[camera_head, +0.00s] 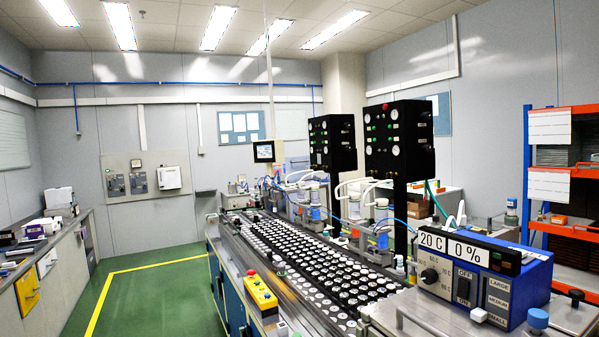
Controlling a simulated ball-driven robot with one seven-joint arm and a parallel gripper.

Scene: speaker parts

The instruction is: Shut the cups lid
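Many small round cup-like parts (325,270), white and black, stand in rows along a long conveyor or tray on the bench. No lid that I can name for certain shows over them. My gripper is not in view.
A blue control box (515,285) reading 20 C and 0% stands at the right. A yellow button box (261,294) sits on the bench's left edge. Two black gauge panels (398,140) rise behind. Green floor (150,300) is clear at the left.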

